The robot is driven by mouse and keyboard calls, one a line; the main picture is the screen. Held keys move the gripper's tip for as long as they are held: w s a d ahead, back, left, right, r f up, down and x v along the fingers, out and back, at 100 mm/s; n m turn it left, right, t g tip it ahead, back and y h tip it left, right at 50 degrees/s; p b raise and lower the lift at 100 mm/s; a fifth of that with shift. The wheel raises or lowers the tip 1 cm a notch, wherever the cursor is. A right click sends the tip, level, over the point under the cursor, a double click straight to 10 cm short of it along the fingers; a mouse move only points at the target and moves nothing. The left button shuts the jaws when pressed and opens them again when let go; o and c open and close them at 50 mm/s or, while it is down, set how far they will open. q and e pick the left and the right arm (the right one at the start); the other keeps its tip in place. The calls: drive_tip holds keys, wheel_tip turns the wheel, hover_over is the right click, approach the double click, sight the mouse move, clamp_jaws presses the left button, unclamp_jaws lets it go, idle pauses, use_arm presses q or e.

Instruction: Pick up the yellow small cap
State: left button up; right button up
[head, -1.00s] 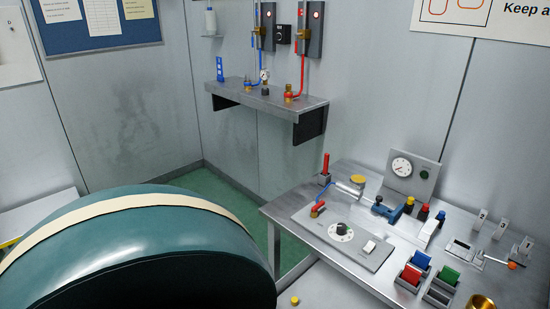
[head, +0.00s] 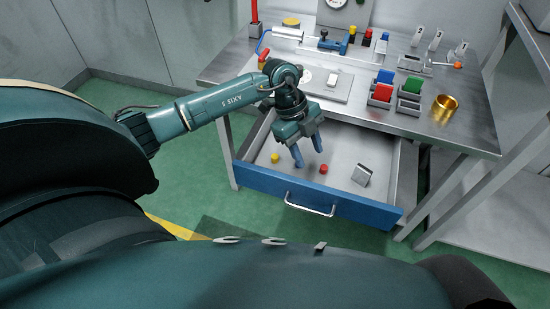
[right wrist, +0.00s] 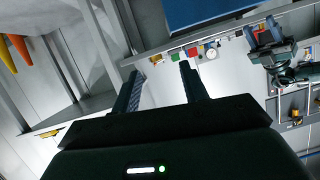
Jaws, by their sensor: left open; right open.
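The small yellow cap (head: 275,158) lies in the open drawer (head: 340,150), near its left side. A small red cap (head: 323,169) lies in the same drawer, to the right of it. My left gripper (head: 309,156) is open and points down over the drawer, to the right of the yellow cap and apart from it, with nothing between its fingers. My right gripper (right wrist: 160,88) shows in the right wrist view, open and empty, away from the drawer contents.
The drawer's blue front (head: 310,198) has a metal handle. A grey tilted piece (head: 362,175) lies in the drawer's right part.

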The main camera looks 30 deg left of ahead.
use_arm(q)
drive_tip(key=w+a+n+y+b, duration=0.1)
drive_tip(key=a+n+y, duration=0.1)
drive_tip(key=a, duration=0.3)
drive_tip(key=w+a+n+y, duration=0.1)
drive_tip(key=w+a+y, duration=0.15)
drive_tip(key=a, duration=0.35)
drive_tip(key=shift+y, duration=0.25)
drive_tip(key=f, duration=0.3)
drive_tip(key=s+f+b, duration=0.1)
drive_tip(key=f, duration=0.1)
drive_tip(key=shift+f, duration=0.35)
drive_tip(key=shift+f+b, duration=0.4)
drive_tip(key=shift+f, duration=2.55)
drive_tip(key=shift+c, duration=0.4)
clamp_jaws()
